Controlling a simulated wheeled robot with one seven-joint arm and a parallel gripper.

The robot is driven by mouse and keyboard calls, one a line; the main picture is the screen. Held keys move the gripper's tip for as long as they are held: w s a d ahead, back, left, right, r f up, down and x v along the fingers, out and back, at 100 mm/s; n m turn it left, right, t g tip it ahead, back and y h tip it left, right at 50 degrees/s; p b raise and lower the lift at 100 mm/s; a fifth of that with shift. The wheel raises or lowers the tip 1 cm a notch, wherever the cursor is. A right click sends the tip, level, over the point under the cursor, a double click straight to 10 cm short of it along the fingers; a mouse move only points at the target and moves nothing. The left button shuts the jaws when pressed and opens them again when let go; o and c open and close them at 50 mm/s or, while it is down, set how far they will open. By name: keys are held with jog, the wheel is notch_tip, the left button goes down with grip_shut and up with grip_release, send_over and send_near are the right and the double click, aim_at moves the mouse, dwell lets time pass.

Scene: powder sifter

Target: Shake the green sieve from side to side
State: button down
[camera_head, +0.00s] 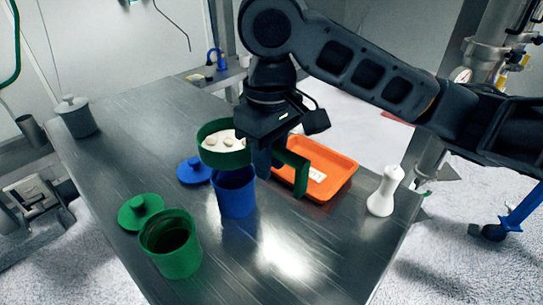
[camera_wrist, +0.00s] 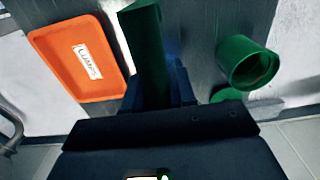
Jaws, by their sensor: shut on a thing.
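The green sieve (camera_head: 222,157) is held up in the head view, with white powder and a few pale lumps in it. My gripper (camera_head: 268,160) is shut on its green handle, whose end bends down at the right. The sieve is just above the blue container (camera_head: 236,200), over its back-left part, with the container's rim partly hidden. In the wrist view, the sieve's green handle (camera_wrist: 145,40) runs up from between my gripper's fingers (camera_wrist: 160,88). The sieve's bowl cannot be made out there.
An orange tray (camera_head: 345,180) labelled for lumps lies to the right; it also shows in the wrist view (camera_wrist: 50,60). An open green container (camera_head: 185,262), green lid (camera_head: 137,216), blue lid (camera_head: 190,178), grey lidded pot (camera_head: 77,120) and white pestle-like object (camera_head: 381,200) stand around. The front right table is clear.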

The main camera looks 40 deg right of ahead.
jog(key=shift+f+b, duration=1.5)
jog(key=shift+p, duration=2.55)
